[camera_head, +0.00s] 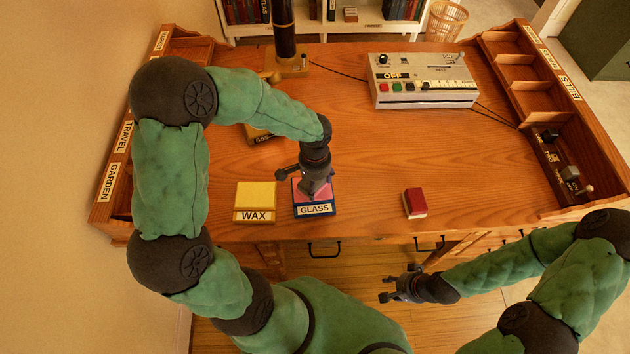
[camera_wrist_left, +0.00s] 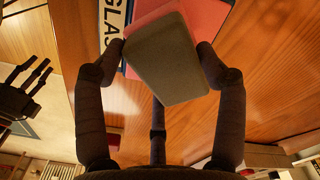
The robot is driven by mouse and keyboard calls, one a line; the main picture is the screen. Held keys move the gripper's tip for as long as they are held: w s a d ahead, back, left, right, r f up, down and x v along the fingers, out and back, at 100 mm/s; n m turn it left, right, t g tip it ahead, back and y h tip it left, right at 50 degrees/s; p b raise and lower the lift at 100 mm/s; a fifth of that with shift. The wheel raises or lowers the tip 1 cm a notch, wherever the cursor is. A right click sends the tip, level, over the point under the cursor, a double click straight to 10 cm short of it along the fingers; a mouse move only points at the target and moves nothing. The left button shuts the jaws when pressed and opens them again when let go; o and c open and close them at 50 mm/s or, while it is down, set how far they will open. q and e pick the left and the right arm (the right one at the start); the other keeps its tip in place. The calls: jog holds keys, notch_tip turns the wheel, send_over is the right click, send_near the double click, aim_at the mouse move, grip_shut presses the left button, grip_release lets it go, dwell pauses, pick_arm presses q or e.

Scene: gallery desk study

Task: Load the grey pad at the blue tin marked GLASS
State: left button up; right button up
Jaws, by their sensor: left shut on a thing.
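The blue tin marked GLASS (camera_head: 314,210) stands near the front edge of the desk, with a pink surface (camera_head: 299,187) inside it. The grey pad (camera_wrist_left: 163,62) is a block between the fingers of my left gripper (camera_head: 314,193); the fingers press its two sides in the left wrist view. The pad is over the pink surface; I cannot tell whether they touch. The arm hides most of the pad and part of the tin in the head view. My right gripper (camera_head: 393,284) is open and empty, in front of the desk. It also shows in the left wrist view (camera_wrist_left: 38,78).
A yellow tin marked WAX (camera_head: 255,194) stands just left of the GLASS tin. A small red block (camera_head: 415,203) lies to the right. A control box (camera_head: 423,82) is at the back, with labelled compartments along both sides. The desk's middle right (camera_head: 430,145) is clear.

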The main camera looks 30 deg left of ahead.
pick_arm(q)
jog(key=shift+r, duration=0.1)
jog(key=shift+r+p, duration=2.75)
jog(key=shift+r, duration=0.7)
jog(key=shift+w+d+f, duration=0.1)
